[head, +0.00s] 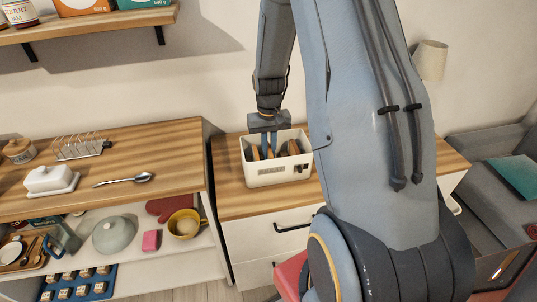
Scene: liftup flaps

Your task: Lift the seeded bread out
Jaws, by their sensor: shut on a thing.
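A white bread box or toaster (280,174) stands on the wooden top of the drawer cabinet. Several upright slices of bread (293,147) show their brown edges in its open top. My gripper (268,146) points straight down over the left half of the box. Its blue fingers reach in among the slices and are shut on one slice of bread. The fingertips and most of that slice are hidden. The slices are too small here to tell which one is seeded.
The taller wooden counter at left holds a butter dish (50,180), a spoon (124,180) and a wire rack (82,147). Free wood lies around the box.

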